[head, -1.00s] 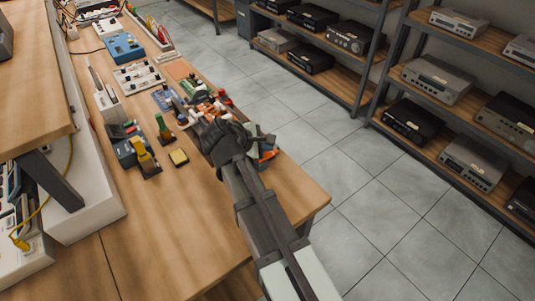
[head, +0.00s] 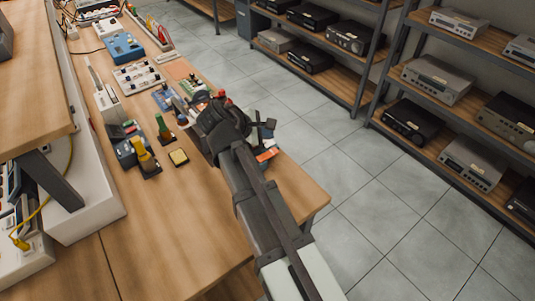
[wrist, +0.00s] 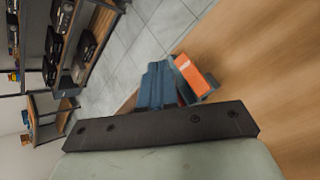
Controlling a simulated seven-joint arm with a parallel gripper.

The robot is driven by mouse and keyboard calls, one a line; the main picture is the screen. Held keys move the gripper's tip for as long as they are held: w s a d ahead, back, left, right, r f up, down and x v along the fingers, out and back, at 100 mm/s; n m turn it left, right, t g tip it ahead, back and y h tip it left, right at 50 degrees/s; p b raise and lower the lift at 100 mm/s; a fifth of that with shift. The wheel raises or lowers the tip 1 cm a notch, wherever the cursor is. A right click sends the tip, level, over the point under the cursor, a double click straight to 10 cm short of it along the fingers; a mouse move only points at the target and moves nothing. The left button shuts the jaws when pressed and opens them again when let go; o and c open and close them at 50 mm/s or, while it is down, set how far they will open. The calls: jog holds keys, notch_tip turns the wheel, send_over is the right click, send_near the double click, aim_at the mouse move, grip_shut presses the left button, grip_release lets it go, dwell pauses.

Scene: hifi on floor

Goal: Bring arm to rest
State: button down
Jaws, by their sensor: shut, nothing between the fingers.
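My arm reaches in from the bottom of the head view over the wooden workbench (head: 205,215). My gripper (head: 265,130) is at its far end, above the bench's right edge, small and partly hidden by my own wrist. It is shut and empty. An orange box (head: 266,155) with a pale label lies just below it near the bench edge. The orange box also shows in the wrist view (wrist: 194,74), beside a blue-grey shape whose nature I cannot tell.
A white equipment unit (head: 92,205) is at left. Shelves with hi-fi units (head: 437,80) stand at right across open tiled floor (head: 345,190).

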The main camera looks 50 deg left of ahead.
jog(key=shift+w, duration=0.1)
dwell(0.5)
